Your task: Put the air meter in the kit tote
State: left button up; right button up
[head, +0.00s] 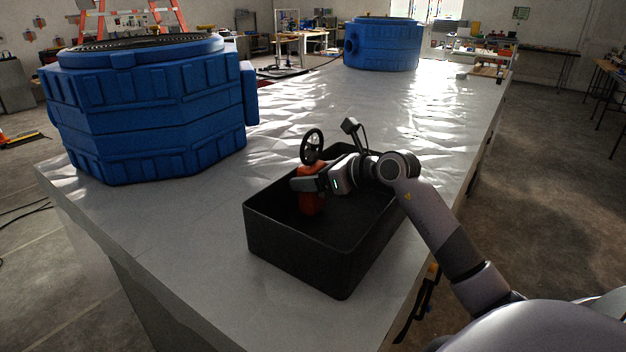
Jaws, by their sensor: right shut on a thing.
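The air meter is an orange-red body with a round dark dial on top (311,203). It stands roughly upright over the inside of the kit tote. The kit tote is a black open box (300,263) on the grey table. My right gripper (306,184) reaches in from the right and is shut on the upper part of the air meter, below the dial. Whether the air meter's base touches the tote floor I cannot tell. My left gripper is not in view.
A large ribbed blue tank (150,120) stands on the table (190,220) at the left. Another blue tank (385,45) stands at the far end. The table is clear between them and left of the tote. Its right edge runs close beside the tote.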

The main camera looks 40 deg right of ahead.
jog(key=shift+f, duration=0.45)
jog(key=shift+f, duration=0.1)
jog(key=o, duration=1.1)
jog(key=shift+s+d, duration=0.1)
jog(key=shift+s, duration=0.25)
jog(key=b+v, duration=0.1)
jog(key=v, duration=0.4)
jog(key=b+v, duration=0.1)
jog(key=v, duration=0.5)
jog(key=shift+s+r, duration=0.1)
jog(key=shift+r, duration=0.2)
